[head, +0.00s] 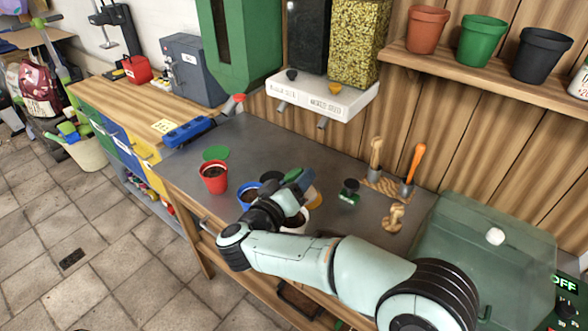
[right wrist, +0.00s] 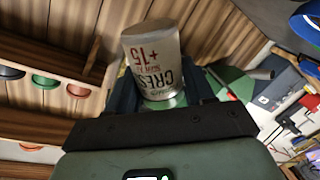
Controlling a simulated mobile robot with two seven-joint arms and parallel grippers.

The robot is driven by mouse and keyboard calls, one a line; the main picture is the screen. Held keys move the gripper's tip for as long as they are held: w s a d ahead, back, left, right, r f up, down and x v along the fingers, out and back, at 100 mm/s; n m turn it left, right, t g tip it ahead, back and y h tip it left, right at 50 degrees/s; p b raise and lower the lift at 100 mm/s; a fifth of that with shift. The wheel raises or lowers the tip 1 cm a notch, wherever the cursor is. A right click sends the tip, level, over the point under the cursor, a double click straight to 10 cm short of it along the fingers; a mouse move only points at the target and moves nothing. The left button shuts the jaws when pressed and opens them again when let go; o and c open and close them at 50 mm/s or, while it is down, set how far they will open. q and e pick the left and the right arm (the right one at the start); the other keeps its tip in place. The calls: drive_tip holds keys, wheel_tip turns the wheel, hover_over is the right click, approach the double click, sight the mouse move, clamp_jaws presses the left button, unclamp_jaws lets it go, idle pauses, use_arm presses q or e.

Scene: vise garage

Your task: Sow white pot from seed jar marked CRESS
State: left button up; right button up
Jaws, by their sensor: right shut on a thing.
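My right gripper (head: 292,183) is above the workbench, over the row of pots. In the right wrist view it is shut on a clear jar (right wrist: 155,62) with red and dark lettering that reads CRESS and +15. The lettering looks upside down there, as do the shelf pots. The jar is hard to make out in the head view, behind the gripper. The white pot (head: 302,224) stands on the bench just below the gripper, largely covered by my wrist and forearm. Its inside cannot be judged. My left gripper is not in view.
A red pot (head: 213,178) and a blue pot (head: 243,196) with dark soil stand left of the gripper. A yellow-orange item (head: 315,198) is close at its right. Hand tools (head: 411,170) stand at the back; a clear green-tinted cover (head: 480,245) is at right. A white hopper shelf (head: 325,97) overhangs the bench.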

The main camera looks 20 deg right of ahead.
drive_tip(key=f+n, duration=0.1)
drive_tip(key=n, duration=0.1)
drive_tip(key=f+n+g+p, duration=0.1)
drive_tip(key=n, duration=0.2)
drive_tip(key=shift+s+d+f, duration=0.1)
drive_tip(key=shift+s+d, duration=0.1)
drive_tip(key=n+p, duration=0.1)
drive_tip(key=p, duration=0.2)
drive_tip(key=shift+g, duration=0.3)
drive_tip(key=shift+f+n+h+p, duration=0.3)
drive_tip(key=shift+n+p, duration=0.1)
drive_tip(key=shift+p, duration=0.55)
drive_tip(key=shift+f+n+g+p, duration=0.25)
drive_tip(key=shift+n+p, duration=0.35)
drive_tip(key=shift+p, duration=0.75)
drive_tip(key=shift+n+p, duration=0.5)
drive_tip(key=shift+p, duration=0.6)
drive_tip(key=shift+f+n+g+h+p, duration=0.25)
drive_tip(key=shift+n+h+p, duration=0.15)
drive_tip(key=shift+n+p, duration=0.15)
drive_tip(key=shift+f+n, duration=0.25)
drive_tip(key=shift+n, duration=0.1)
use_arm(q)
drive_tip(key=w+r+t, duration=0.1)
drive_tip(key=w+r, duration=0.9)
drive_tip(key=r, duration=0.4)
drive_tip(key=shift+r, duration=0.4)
use_arm(e)
drive_tip(key=shift+s, duration=0.1)
